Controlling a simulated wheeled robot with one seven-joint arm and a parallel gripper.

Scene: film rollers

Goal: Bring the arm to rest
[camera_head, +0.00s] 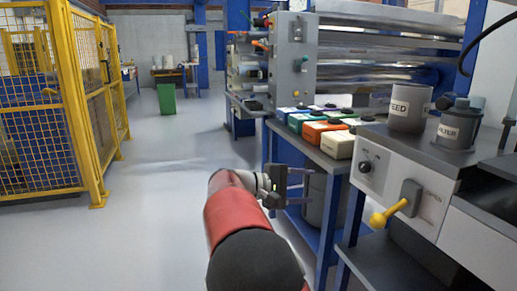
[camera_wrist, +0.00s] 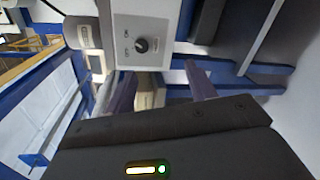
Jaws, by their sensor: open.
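My red arm (camera_head: 240,208) reaches forward from the bottom of the head view. My gripper (camera_head: 303,186) is at its end, pointing right, beside the blue-framed table (camera_head: 318,154). The jaws are open and I see nothing between them in the head view. In the wrist view, the two fingers of my gripper (camera_wrist: 160,92) stand apart. A grey box with a knob (camera_wrist: 142,40) and a pale object (camera_wrist: 150,92) show beyond the fingers.
A machine with a knob panel (camera_head: 372,163), a yellow-handled lever (camera_head: 388,214), a feed cup (camera_head: 410,106) and a filter pot (camera_head: 457,126) stands right. Several coloured boxes (camera_head: 322,130) sit on the table. A yellow cage (camera_head: 75,110) stands left. The floor (camera_head: 165,190) between is clear.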

